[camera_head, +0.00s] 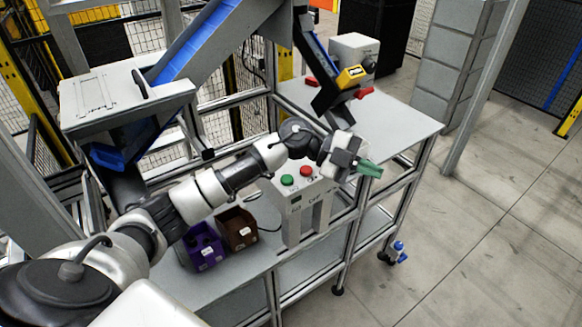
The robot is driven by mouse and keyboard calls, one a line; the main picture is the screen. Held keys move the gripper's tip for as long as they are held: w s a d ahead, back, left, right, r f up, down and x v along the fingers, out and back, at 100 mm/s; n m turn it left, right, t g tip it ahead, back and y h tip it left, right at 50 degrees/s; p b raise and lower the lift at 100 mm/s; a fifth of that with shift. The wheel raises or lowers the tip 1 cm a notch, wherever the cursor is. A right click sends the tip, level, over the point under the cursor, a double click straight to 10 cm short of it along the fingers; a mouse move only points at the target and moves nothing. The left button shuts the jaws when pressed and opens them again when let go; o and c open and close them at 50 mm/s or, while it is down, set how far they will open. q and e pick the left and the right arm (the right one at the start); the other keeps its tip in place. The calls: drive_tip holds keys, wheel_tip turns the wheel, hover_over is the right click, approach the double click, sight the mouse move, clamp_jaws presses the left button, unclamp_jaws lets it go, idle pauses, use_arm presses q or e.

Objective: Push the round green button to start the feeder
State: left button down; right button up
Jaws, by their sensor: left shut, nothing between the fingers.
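The round green button (287,180) sits on the top of a white control box (296,200), left of a round red button (306,171). My left arm comes in from the lower left and passes just behind the box. My left gripper (370,169) has green fingers, which are shut with nothing between them. It is to the right of the buttons, apart from them, and points right. The green button is in clear view. My right gripper is not in view.
A purple bin (204,247) and a brown bin (237,228) stand on the lower shelf left of the box. A grey table (404,124) with red and yellow parts is behind. A feeder with a blue chute (193,45) stands at the upper left. Open floor lies right.

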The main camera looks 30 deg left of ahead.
use_arm(q)
drive_tip(key=a+r+g+y, duration=0.1)
drive_tip(key=a+g+y, duration=0.2)
drive_tip(key=a+y, duration=0.5)
wheel_tip(320, 180, up, 5)
drive_tip(key=n+g+y, duration=0.1)
drive_tip(key=n+y, duration=0.2)
drive_tip(key=y, duration=0.2)
hover_over(288, 180)
drive_tip(key=w+a, duration=0.1)
drive_tip(key=a, duration=0.2)
drive_tip(key=shift+w, duration=0.15)
drive_tip(key=p+x, duration=0.2)
drive_tip(key=x, duration=1)
drive_tip(key=shift+w+a+f+p, duration=0.1)
drive_tip(key=shift+a+f+p, duration=0.1)
drive_tip(key=shift+p, duration=0.2)
drive_tip(key=shift+f, duration=0.8)
drive_tip(key=shift+f, duration=0.1)
